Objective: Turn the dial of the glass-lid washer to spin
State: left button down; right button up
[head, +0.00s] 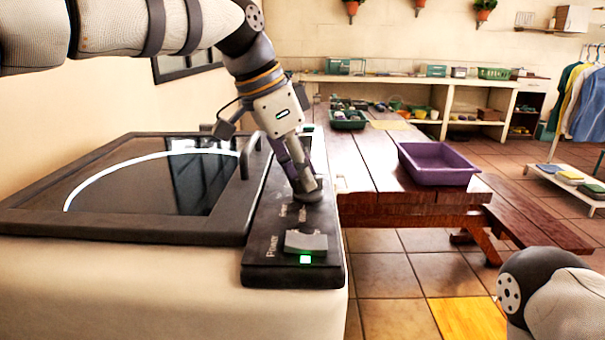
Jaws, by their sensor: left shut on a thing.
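The glass-lid washer (95,270) stands at the left, its dark-framed glass lid (130,190) down. Its black control panel (262,262) runs along the right side of the top. A grey power switch (305,242) sits at the panel's near end, with a lit green light (305,259) below it. My left gripper (307,192) points down at the panel and is shut on the dark round dial (310,200). The fingers hide much of the dial, and I cannot read its setting. My right gripper is out of view; only part of that arm shows at the lower right.
A wooden picnic table (370,180) with a purple basin (438,163) stands right of the washer. A green tray (347,119) sits at its far end. A bench (535,225) and a low rack (570,185) are at the right. Tiled floor is open in front.

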pick_arm(q)
jog(key=m, duration=0.1)
jog(key=m+g+b, duration=0.1)
jog(key=m, duration=0.1)
jog(key=shift+w+f, duration=0.15)
jog(key=shift+w, duration=0.05)
jog(key=shift+m+g, duration=0.3)
jog(key=shift+m, duration=0.4)
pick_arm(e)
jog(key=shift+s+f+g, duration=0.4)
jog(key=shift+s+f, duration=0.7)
pick_arm(q)
jog(key=c, duration=1.6)
grip_release()
jog(key=shift+r, duration=0.25)
